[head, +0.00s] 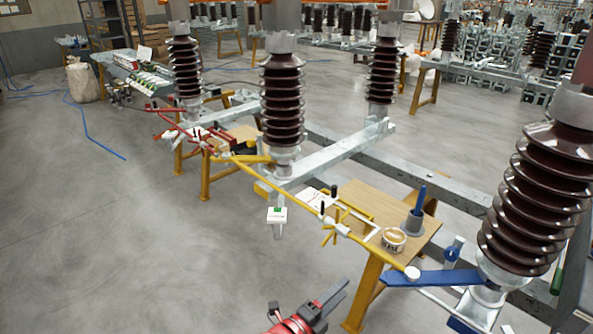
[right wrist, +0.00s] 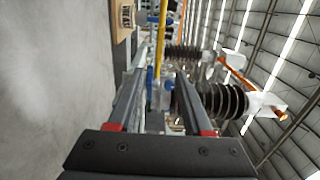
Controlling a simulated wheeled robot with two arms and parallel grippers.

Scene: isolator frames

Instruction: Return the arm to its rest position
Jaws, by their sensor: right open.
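My right gripper (head: 334,292) shows at the bottom middle of the head view, with its red wrist below it and its dark fingers pointing up and to the right. It is over the grey floor, left of the wooden table's front leg. In the right wrist view the two fingers of this gripper (right wrist: 161,76) stand apart with nothing held between them. The rest of the right arm is mostly out of the picture. My left arm and gripper are not in view.
A wooden table (head: 366,204) holds a small tub (head: 393,239) and a grey cup with a blue tool (head: 414,220). A yellow bar (head: 285,197) and blue bar (head: 440,278) join brown insulators (head: 283,105). The floor (head: 120,220) at left is mostly clear.

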